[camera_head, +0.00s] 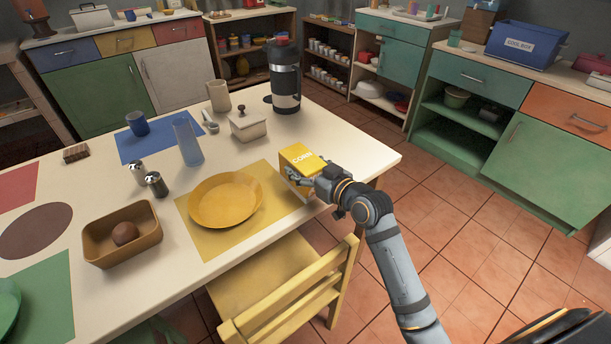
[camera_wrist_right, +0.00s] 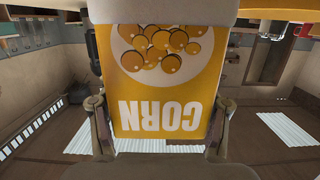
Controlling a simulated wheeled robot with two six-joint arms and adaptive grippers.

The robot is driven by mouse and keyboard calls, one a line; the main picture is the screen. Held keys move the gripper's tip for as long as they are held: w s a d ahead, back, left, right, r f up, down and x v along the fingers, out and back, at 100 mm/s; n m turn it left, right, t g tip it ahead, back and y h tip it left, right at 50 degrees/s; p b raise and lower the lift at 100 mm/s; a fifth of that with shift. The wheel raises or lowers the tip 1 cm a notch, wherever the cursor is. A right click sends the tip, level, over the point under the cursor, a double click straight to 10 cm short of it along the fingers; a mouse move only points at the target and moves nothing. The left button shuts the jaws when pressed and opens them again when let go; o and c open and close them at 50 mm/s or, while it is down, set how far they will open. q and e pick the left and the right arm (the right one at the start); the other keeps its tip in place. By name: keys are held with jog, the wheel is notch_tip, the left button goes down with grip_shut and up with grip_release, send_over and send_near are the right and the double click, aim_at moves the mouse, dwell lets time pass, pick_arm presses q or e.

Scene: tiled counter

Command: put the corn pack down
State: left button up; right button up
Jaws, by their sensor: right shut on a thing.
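The corn pack (camera_head: 302,161) is a yellow box with white "CORN" lettering. In the head view it is at the right edge of the white table, beside the yellow placemat (camera_head: 262,173). My right gripper (camera_head: 304,180) is shut on the corn pack from the near right side. In the right wrist view the corn pack (camera_wrist_right: 165,85) fills the middle, its lettering upside down, with a fingertip on each side. Whether its base touches the table cannot be told. My left gripper is not in view.
A yellow plate (camera_head: 225,200) lies on the placemat. A yellow chair (camera_head: 290,300) is at the near side. Some bare tabletop (camera_head: 345,145) lies right of the pack.

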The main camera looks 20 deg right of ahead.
notch_tip(320, 180, down, 2)
jog(key=shift+f, duration=0.35)
jog(key=shift+f+b, duration=0.15)
jog(key=shift+b, duration=0.15)
jog(key=o, duration=1.3)
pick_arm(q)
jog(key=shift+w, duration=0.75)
pick_arm(e)
jog(key=o, duration=0.3)
